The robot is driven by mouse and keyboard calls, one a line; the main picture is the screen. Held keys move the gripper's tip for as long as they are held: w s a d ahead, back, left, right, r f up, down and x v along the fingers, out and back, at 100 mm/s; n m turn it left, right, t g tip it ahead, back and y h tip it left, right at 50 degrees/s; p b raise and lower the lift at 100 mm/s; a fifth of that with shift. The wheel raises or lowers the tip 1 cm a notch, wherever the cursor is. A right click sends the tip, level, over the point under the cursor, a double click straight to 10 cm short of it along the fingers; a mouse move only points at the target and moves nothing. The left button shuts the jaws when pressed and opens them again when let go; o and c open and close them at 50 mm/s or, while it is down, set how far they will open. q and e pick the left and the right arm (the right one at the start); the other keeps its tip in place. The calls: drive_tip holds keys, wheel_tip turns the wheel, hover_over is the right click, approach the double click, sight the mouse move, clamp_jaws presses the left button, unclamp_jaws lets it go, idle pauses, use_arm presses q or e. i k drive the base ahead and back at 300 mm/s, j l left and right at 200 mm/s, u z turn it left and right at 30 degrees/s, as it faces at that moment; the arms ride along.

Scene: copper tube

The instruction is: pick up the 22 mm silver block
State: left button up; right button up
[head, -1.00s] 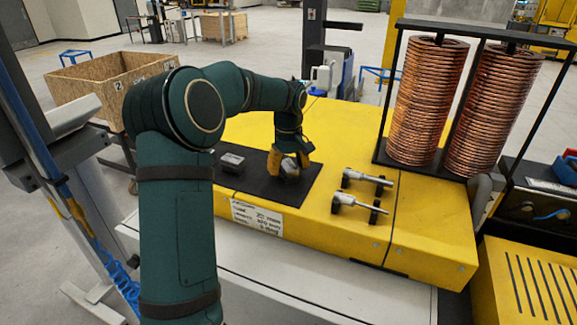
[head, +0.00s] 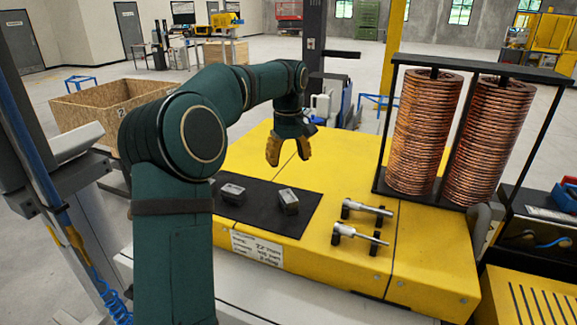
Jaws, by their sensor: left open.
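Two silver-grey blocks lie apart on the black mat (head: 262,217). One block (head: 288,201) lies on the right part of the mat, and another block (head: 232,194) lies left of it. A small grey piece shows at the mat's left edge, mostly hidden by my arm. I cannot read a size on either block. My left gripper (head: 288,158) has yellow fingers and is open and empty. It hangs above and slightly beyond the right block, clear of it. My right gripper is out of view.
The mat lies on a yellow bench (head: 345,185) with a white label (head: 257,248). Two metal rods (head: 360,236) on black stands are to the right. Copper coils (head: 422,130) stand in a black frame behind them. A wooden crate (head: 80,120) is at the left.

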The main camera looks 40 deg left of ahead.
sight(236, 195)
drive_tip(key=k, duration=1.5)
